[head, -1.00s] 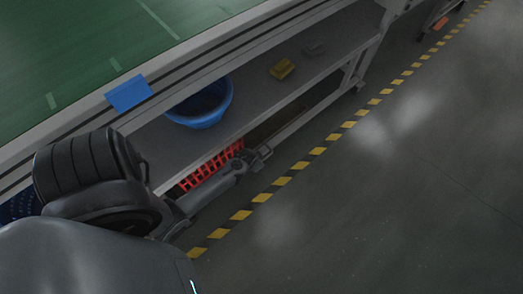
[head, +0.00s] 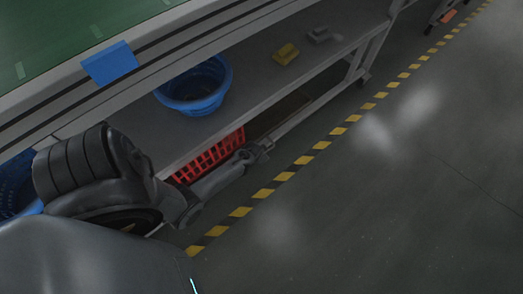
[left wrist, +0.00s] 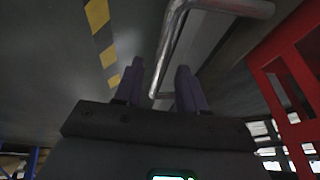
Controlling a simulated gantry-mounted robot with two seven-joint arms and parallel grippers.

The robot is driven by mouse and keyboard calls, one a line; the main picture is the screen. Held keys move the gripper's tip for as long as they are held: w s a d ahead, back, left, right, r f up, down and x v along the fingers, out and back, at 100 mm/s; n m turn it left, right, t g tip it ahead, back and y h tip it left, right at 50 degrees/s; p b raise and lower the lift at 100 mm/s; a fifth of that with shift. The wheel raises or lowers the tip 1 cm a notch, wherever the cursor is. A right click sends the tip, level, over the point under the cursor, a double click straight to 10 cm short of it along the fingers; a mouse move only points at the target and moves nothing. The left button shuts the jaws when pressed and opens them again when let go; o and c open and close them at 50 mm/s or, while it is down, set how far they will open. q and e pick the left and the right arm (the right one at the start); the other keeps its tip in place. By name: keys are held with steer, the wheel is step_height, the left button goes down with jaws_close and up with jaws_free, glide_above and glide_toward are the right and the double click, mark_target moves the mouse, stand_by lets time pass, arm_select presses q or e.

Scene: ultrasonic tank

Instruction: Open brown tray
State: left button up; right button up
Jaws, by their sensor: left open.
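A brown surface (head: 279,117), which may be the brown tray, shows under the lower shelf, just beyond the red basket; its full outline is hidden. My left gripper (head: 260,151) reaches along the front of the red basket, near the lower rail below the brown surface. In the left wrist view my left gripper (left wrist: 158,88) is open and empty. A bent metal tube (left wrist: 168,45) runs ahead of its fingers, with its lower end between them in the picture; I cannot tell whether they touch it. My right gripper is not in view.
The red basket (head: 212,152) is beside my forearm, and its red frame (left wrist: 285,75) is close on the right in the wrist view. A blue basin (head: 195,88) and a yellow object (head: 285,54) are on the shelf above. The floor (head: 400,190) is clear.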

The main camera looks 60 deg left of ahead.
arm_select(q)
jaws_close()
steer(key=shift+d, duration=0.1)
stand_by(0.3)
